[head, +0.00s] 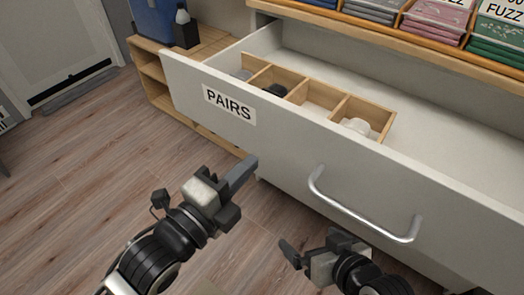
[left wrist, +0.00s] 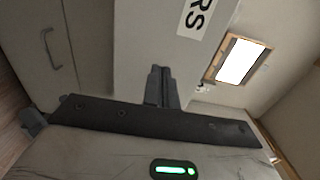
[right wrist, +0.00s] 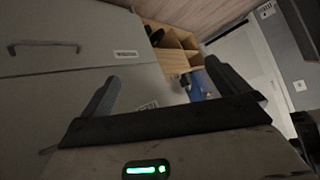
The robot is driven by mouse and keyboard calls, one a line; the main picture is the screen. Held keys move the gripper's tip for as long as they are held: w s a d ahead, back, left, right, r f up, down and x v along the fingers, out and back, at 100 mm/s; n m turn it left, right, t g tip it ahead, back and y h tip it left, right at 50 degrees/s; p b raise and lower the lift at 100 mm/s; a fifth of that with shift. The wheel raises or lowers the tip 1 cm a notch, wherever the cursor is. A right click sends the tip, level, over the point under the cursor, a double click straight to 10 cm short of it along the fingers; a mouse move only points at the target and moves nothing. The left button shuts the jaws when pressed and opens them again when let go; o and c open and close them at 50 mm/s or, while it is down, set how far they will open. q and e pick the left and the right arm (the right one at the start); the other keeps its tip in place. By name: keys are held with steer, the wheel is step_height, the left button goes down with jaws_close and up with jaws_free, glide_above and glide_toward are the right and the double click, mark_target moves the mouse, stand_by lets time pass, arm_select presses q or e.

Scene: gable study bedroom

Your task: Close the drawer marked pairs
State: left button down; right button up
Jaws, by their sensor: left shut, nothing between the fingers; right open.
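The drawer marked PAIRS (head: 290,135) stands pulled out, with its pale front facing me and a silver bar handle (head: 362,212) on the right. The PAIRS label (head: 229,104) is on the front's left part, and its end shows in the left wrist view (left wrist: 194,17). A wooden divider (head: 335,103) inside holds a few small rolled items. My left gripper (head: 245,172) is shut and empty, in front of the drawer front below the label; I cannot tell whether it touches. My right gripper (head: 306,250) is open and empty, lower and left of the handle.
Above the drawer, a wooden shelf (head: 420,40) holds folded cloths in labelled compartments. A low wooden unit (head: 155,75) with a blue bin (head: 155,18) and a dark bottle (head: 186,32) stands at the drawer's left. The wood floor (head: 75,185) at left is clear.

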mark_target(273, 141)
arm_select(q)
steer(key=shift+b+x, duration=0.35)
steer(key=shift+x, duration=2.1)
